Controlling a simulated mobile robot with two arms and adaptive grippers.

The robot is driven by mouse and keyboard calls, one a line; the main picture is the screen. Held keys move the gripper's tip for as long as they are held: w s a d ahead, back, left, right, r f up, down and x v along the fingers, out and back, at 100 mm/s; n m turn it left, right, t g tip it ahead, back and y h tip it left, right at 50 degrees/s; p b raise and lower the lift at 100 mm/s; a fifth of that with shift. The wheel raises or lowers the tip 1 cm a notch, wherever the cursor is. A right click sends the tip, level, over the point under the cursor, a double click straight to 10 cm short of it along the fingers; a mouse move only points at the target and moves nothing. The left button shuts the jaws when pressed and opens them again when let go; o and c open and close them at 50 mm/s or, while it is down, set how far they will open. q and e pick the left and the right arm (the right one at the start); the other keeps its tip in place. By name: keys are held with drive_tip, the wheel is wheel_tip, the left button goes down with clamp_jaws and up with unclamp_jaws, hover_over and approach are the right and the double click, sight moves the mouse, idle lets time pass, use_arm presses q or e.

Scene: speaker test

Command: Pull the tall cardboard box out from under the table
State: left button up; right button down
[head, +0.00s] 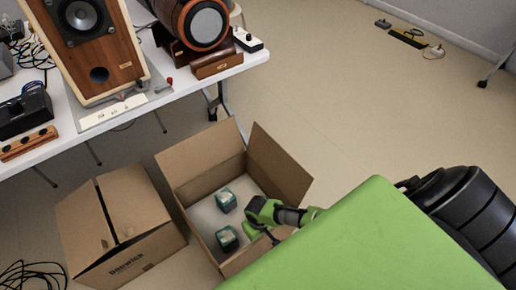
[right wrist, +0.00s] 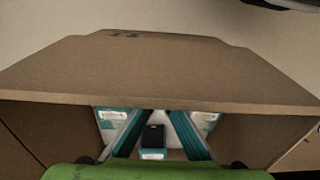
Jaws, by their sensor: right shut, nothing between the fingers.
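Two cardboard boxes stand on the floor by the white table (head: 184,97); I cannot tell which is the tall one. The open box (head: 190,165) has raised flaps and two small teal boxes (head: 226,201) (head: 228,238) inside. The closed box (head: 105,225), with dark print, stands to its left. My right gripper (head: 258,226) is shut and empty at the open box's right near side; contact with the wall is unclear. The right wrist view shows a cardboard panel (right wrist: 160,70) close by, with teal and white surfaces below it. My left gripper is out of view.
A wooden speaker (head: 98,45) and a round-fronted speaker (head: 207,25) stand on the table above the boxes. Black cables (head: 32,275) lie on the floor at bottom left. A power strip (head: 408,38) lies far right. The floor right of the open box is mostly clear.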

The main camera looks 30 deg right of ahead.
drive_tip(key=shift+w, duration=0.1)
wheel_tip(320, 180, up, 12)
idle(0.8)
drive_tip(key=shift+a, duration=0.1)
